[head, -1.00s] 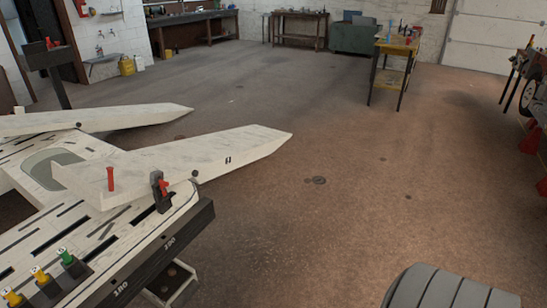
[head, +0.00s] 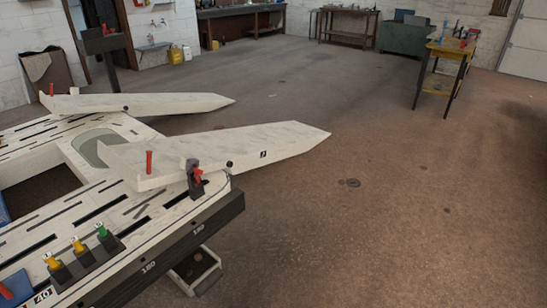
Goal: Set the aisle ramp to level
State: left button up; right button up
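Two long pale ramps stick out from the far end of the white slotted frame bench (head: 60,235). The nearer ramp (head: 250,146) has a small black mark on its side and a tapered free end over the floor. The farther ramp (head: 170,102) lies roughly alongside it. I cannot tell from the picture which is the aisle ramp, nor its exact tilt. A red pin (head: 149,162) stands at the nearer ramp's inner end. A black fitting with a red part (head: 195,178) stands beside that ramp at the bench corner. Neither of my grippers is in view.
Yellow and green-topped pieces in dark holders (head: 80,248) stand on the bench's near side. A small step frame (head: 195,270) sits below its edge. A yellow table (head: 447,50) stands at the back right. The floor (head: 390,220) on the right is open.

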aim_at(145, 165)
jog(key=i+j, duration=0.7)
jog(key=i+j+u, duration=0.1)
jog(key=i+j, duration=0.6)
jog(key=i, duration=0.2)
